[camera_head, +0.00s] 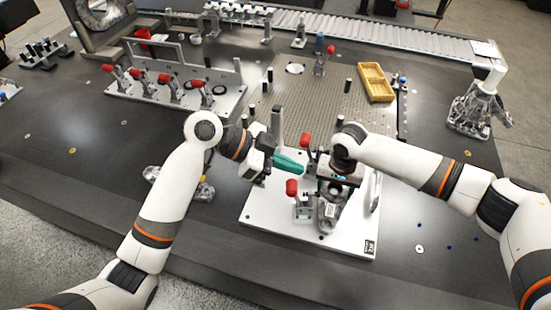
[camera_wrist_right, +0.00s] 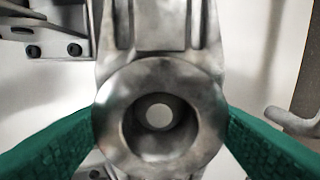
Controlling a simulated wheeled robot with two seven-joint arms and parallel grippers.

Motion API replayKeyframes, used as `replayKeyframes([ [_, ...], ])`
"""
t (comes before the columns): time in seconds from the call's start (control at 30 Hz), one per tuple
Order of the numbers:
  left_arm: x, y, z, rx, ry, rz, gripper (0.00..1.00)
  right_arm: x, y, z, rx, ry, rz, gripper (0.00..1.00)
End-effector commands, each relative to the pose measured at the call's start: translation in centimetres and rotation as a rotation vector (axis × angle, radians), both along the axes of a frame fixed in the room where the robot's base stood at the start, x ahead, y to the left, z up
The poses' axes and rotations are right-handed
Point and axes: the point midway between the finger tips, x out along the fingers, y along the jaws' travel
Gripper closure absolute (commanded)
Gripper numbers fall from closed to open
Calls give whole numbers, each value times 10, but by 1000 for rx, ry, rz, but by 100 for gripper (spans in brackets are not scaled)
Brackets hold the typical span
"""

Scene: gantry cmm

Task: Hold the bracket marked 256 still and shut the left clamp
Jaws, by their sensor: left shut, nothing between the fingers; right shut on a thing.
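A grey cast bracket (camera_head: 328,213) stands on a white fixture plate (camera_head: 268,225); its marking is too small to read. My right gripper (camera_head: 333,186) is over it, shut on it. In the right wrist view, the bracket's round boss (camera_wrist_right: 120,90) sits between the green fingers (camera_wrist_right: 161,125). The left clamp (camera_head: 303,208), with a red handle (camera_head: 292,187) standing up, is just left of the bracket; whether its arm touches the bracket cannot be told. My left gripper (camera_head: 291,163), green fingers shut and empty, is above and behind this handle, apart from it.
Another red clamp handle (camera_head: 306,140) stands behind, close to both grippers. A rack of red-handled clamps (camera_head: 176,90) is at the back left. A yellow bin (camera_head: 376,82) sits on the perforated plate (camera_head: 318,100). Another casting (camera_head: 474,110) stands at right. Dark table left is mostly clear.

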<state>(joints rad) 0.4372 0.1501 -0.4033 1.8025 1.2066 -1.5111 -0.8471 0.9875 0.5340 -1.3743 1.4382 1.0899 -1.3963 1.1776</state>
Motion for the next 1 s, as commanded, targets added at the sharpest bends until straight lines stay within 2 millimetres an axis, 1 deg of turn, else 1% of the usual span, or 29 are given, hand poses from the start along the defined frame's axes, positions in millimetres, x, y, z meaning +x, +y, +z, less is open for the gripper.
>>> replayKeyframes([
  [0.03,-1,-11,-6,-3,4,-1,100,0,0,0,0,0,0,74],
  [0.2,-1,-40,-24,-3,3,1,100,0,0,0,0,0,0,74],
  [0.3,0,-24,-36,1,4,6,100,0,0,0,0,0,0,74],
  [0.5,1,-10,-47,0,1,4,100,0,0,0,0,0,0,74],
  [1.0,1,-6,-50,-4,2,3,100,0,0,0,0,0,0,74],
])
